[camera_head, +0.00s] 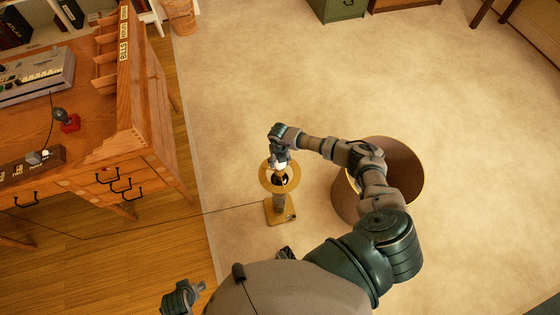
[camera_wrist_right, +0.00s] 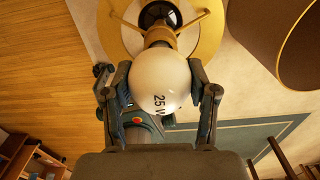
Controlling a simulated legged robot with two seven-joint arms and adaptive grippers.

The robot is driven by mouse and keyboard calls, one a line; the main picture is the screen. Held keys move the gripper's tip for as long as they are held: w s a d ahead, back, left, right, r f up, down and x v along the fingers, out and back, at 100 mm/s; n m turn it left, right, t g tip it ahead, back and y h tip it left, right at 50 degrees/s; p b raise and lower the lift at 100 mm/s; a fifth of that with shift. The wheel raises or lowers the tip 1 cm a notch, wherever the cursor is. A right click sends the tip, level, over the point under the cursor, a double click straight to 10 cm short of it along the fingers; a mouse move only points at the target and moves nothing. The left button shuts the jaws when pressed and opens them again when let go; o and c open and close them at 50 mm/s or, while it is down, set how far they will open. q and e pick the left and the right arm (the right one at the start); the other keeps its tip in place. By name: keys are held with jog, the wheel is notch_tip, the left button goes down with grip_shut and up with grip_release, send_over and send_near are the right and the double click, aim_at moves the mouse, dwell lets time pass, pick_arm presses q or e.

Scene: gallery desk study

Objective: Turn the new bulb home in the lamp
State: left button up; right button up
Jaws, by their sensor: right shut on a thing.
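The lamp stands on the carpet, with a square brass base (camera_head: 272,214), a short stem and a wide brass ring (camera_head: 265,178) at its top. My right gripper (camera_head: 280,160) is above the ring, reaching in from the right. In the right wrist view a round white bulb (camera_wrist_right: 160,85), marked "25 W", sits between the two fingers of my right gripper (camera_wrist_right: 160,93), which is shut on it. The bulb's neck end meets the lamp's socket (camera_wrist_right: 158,36) inside the ring; its thread is hidden. My left gripper (camera_head: 185,297) is low at the left, too small to read.
A large drum-shaped shade (camera_head: 408,165) stands on the carpet just right of the lamp, behind my right arm. A thin cord (camera_head: 150,222) runs from the lamp towards the desk. Carpet beyond is clear.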

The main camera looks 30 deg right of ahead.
jog(key=shift+m, duration=0.3)
dwell(0.4)
jog(key=o, duration=0.9)
jog(key=shift+o, duration=0.2)
notch_tip(320, 180, up, 12)
jog(key=shift+f, duration=0.1)
